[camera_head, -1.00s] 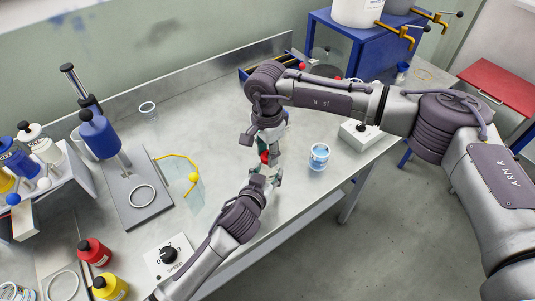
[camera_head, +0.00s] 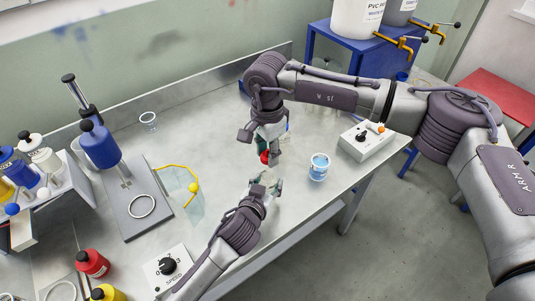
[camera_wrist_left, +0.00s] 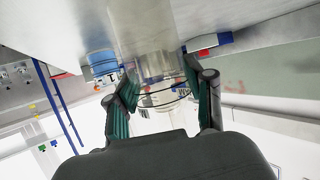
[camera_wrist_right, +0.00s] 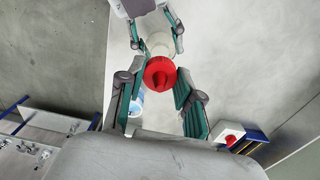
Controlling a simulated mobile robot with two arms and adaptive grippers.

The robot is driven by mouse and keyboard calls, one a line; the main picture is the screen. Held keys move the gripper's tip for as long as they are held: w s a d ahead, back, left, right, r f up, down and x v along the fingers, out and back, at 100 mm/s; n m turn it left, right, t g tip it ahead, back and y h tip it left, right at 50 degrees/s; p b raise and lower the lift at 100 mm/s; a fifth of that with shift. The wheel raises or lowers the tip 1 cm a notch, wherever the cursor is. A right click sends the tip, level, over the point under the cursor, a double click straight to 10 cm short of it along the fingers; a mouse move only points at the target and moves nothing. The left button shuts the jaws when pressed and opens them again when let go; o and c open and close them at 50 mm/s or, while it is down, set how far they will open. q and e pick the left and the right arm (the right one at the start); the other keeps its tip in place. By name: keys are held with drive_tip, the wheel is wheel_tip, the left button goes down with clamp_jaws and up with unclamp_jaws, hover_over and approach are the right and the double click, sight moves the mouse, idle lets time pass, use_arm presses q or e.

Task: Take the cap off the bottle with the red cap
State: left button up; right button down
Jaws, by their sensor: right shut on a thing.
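The red cap (camera_head: 264,157) is between the fingers of my right gripper (camera_head: 264,150), which is shut on it above the bench. In the right wrist view the red cap (camera_wrist_right: 160,72) lies between the fingertips, in front of a pale bottle (camera_wrist_right: 157,42). I cannot tell whether cap and bottle still touch. My left gripper (camera_head: 267,187) is just below the cap in the head view, its fingers apart. In the right wrist view the left fingers (camera_wrist_right: 157,35) flank the bottle. A pale, see-through body (camera_wrist_left: 155,68) shows between them in the left wrist view; its contact is unclear.
A beaker of blue liquid (camera_head: 319,167) stands close to the right of the grippers. A white switch box (camera_head: 365,143) is farther right. The back middle of the bench is clear.

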use_arm(q)
drive_tip(key=o, duration=0.5)
drive_tip(key=shift+f, duration=0.1)
drive_tip(key=shift+o, duration=0.2)
